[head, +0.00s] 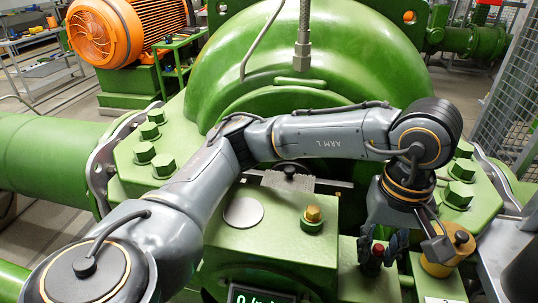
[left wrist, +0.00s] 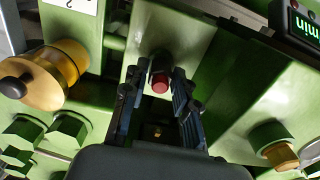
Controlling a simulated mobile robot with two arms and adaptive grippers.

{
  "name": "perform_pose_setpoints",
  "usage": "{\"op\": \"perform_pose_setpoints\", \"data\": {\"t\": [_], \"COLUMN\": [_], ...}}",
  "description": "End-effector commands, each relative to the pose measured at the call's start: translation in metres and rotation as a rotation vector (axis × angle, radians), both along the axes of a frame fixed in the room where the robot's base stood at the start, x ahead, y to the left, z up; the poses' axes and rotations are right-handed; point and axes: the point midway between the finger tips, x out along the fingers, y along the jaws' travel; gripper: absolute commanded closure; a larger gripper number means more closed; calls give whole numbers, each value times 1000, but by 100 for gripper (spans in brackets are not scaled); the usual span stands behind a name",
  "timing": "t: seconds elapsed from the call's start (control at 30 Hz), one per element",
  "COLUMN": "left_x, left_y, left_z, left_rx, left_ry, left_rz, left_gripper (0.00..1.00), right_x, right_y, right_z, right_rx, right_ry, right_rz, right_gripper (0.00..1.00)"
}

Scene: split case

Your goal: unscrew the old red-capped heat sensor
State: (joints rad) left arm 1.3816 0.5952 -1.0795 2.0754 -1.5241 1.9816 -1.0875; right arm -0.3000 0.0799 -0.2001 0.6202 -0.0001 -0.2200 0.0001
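I see no clear contact. The sensor's lower part is hidden. My right gripper is not in view.
A yellow cylinder with a black knob (head: 440,255) stands close right of the gripper. A brass plug (head: 313,214) sits to the left on the casing. A display (head: 262,297) is at the bottom. Large green bolts (head: 458,194) and a mesh fence (head: 502,90) lie to the right.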

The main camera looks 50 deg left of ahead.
Motion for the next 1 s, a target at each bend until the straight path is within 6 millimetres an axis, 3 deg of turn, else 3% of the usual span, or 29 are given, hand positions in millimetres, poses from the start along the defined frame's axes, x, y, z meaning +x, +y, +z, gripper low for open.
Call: {"op": "perform_pose_setpoints", "data": {"t": [0.47,1.0], "left_x": [0,0], "left_y": [0,0], "left_z": [2,53], "left_rx": [0,0], "left_ry": [0,-1], "left_rz": [0,0], "left_gripper": [66,66], "right_x": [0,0], "right_y": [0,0], "right_z": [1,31], "right_rx": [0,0], "right_ry": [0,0], "right_rz": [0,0], "right_gripper": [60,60]}}
